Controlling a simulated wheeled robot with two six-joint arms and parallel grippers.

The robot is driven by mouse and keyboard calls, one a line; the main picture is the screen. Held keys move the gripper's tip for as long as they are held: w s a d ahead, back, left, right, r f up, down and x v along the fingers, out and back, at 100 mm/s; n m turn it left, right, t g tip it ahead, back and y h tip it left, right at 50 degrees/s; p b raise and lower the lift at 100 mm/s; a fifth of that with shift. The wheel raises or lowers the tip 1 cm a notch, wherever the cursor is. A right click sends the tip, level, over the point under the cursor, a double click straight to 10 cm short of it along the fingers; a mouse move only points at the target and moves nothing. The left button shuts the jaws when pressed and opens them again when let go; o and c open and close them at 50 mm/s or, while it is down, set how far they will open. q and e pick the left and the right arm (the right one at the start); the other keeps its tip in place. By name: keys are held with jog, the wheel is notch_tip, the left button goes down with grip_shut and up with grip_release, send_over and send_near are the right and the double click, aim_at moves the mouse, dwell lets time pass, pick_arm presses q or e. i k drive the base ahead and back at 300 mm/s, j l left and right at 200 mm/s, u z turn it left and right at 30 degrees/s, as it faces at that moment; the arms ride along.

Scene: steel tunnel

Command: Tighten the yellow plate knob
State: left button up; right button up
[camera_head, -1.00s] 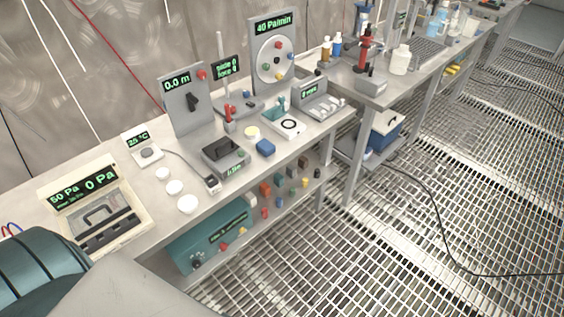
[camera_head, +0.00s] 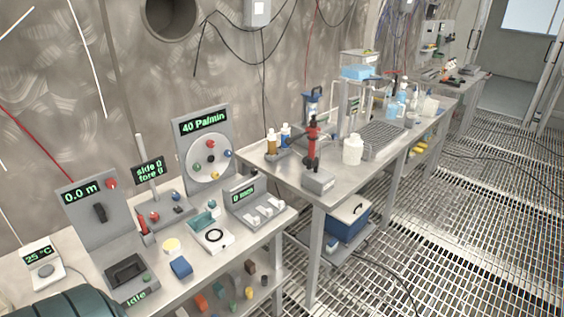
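The round grey plate (camera_head: 202,172) stands upright on a panel at the back of the near bench. The panel's display reads "40 Pa/min". The yellow knob (camera_head: 216,176) sits at the bottom of the plate. A red knob (camera_head: 210,143) is at the top, a green knob (camera_head: 193,158) at the left and a blue knob (camera_head: 227,153) at the right, around a dark centre. How tight the yellow knob is cannot be told. Neither of my grippers is in view; only a teal part of my own body shows at the bottom left.
In front of the plate are a white box with a black ring (camera_head: 211,237), a "0 mm" device (camera_head: 246,200) and a blue block (camera_head: 181,267). A panel reading "0.0 m" (camera_head: 90,215) stands to the left. A second bench (camera_head: 335,190) continues right. The grating floor (camera_head: 455,240) is mostly clear.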

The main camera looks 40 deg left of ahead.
aim_at(215, 175)
jog(key=i+z, duration=0.25)
jog(key=i, duration=1.45)
jog(key=i+l+u, duration=0.1)
jog(key=i+u, duration=0.2)
jog(key=u, duration=0.15)
jog(key=i+l+u, duration=0.15)
jog(key=i+u, duration=0.25)
jog(key=i+l+u, duration=0.15)
jog(key=u, duration=0.3)
jog(key=l, duration=0.1)
